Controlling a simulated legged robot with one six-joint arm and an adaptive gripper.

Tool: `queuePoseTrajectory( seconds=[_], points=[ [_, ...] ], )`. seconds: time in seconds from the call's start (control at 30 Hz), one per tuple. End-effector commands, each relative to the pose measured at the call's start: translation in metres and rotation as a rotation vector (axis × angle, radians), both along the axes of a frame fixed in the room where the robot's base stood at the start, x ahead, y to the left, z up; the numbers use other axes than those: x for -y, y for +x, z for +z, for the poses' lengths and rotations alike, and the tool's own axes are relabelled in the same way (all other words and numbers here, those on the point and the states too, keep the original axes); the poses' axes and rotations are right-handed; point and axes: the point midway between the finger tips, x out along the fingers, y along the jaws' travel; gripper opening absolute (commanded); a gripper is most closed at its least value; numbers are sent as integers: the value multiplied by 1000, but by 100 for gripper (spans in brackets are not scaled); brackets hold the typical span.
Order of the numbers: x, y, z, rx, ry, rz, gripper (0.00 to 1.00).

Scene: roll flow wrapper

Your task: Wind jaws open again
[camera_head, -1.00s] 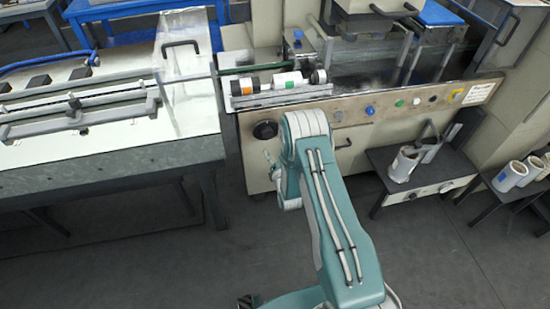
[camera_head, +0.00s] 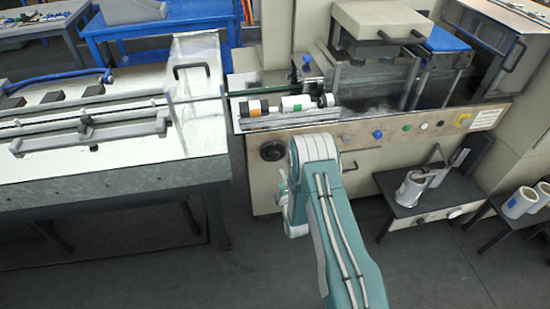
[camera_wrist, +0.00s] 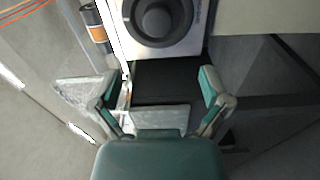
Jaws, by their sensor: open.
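A round black knob (camera_head: 273,151) is on the beige front panel of the machine, left of my arm in the head view. In the wrist view, a dark round knob (camera_wrist: 158,18) on a pale plate is at the top, beyond my fingertips. My gripper (camera_wrist: 158,98) is open, its two teal-padded fingers apart with nothing held between them. The knob is ahead of the fingers and not between them. I cannot tell which machine parts are the jaws.
White rollers (camera_head: 296,104) with an orange-banded one (camera_head: 255,108) lie above the panel. Buttons line the panel to the right, including a blue one (camera_head: 377,135). A low stand (camera_head: 440,197) with a white roll is at right. The floor (camera_head: 150,270) is clear.

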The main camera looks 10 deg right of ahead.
Motion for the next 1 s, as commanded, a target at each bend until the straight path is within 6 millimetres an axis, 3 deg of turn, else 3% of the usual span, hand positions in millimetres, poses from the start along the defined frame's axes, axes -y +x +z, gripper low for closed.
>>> queuePoseTrajectory(
  seconds=[0.6, 0.8, 1.0],
  points=[
    [0, 8, 2, -43, 1254, -10, 96],
    [0, 9, 3, -49, 1447, -11, 96],
    [0, 25, 3, -48, 1462, -9, 96]
  ],
)
